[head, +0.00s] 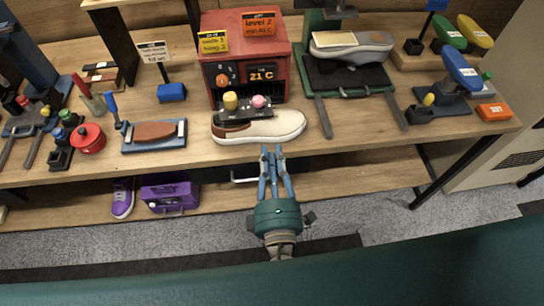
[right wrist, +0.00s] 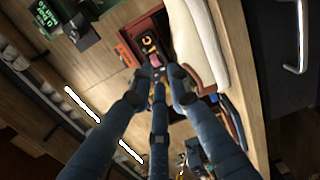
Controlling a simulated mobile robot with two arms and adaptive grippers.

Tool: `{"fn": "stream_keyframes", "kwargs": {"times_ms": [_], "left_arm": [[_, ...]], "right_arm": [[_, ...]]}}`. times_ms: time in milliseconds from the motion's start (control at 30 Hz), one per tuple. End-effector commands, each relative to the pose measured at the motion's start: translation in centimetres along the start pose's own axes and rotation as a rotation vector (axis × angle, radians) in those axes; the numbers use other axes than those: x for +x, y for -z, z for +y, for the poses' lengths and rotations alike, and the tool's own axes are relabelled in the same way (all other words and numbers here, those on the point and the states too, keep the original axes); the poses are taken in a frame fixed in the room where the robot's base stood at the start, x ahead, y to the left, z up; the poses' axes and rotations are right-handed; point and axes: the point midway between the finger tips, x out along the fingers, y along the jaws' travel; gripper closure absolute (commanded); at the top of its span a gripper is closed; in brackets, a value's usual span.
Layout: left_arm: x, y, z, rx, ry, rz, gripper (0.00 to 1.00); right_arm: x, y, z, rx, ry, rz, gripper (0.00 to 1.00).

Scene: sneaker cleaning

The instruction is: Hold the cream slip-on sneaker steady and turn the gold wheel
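The cream slip-on sneaker (head: 278,128) lies on its sole on the workbench, toe to the right, with a brown section at its left end. Its pale side also shows in the right wrist view (right wrist: 200,45). A dark unit (head: 243,113) stands right behind it, bearing a gold wheel (head: 231,101) and a pink knob (head: 261,101). My right gripper (head: 271,151) is just in front of the sneaker at the bench edge. In the right wrist view its fingertips (right wrist: 158,78) are apart with nothing between them. My left gripper is out of view.
A red machine (head: 247,40) with a dial and display stands behind the sneaker. A blue tray with a brown piece (head: 153,134) lies to the left, and a green press-like stand (head: 352,80) is at the right. A purple case (head: 170,192) sits on the lower shelf.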

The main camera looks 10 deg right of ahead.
Motion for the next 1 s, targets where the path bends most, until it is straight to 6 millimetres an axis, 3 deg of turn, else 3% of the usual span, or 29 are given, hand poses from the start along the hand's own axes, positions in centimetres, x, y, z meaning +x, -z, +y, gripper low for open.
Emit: {"fn": "stream_keyframes", "kwargs": {"times_ms": [167, 600, 800, 1000], "left_arm": [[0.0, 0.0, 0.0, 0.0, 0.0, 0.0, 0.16], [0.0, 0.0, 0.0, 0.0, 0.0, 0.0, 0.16], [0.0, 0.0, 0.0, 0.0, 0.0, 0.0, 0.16], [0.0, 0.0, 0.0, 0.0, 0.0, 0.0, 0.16]], "right_arm": [[1.8, 0.0, 0.4, -0.001, -0.009, -0.002, 0.83], [9.8, 0.0, 0.3, -0.001, -0.006, -0.001, 0.83], [11.6, 0.0, 0.3, 0.0, -0.005, -0.001, 0.83], [11.9, 0.0, 0.2, 0.0, -0.004, 0.0, 0.83]]}}
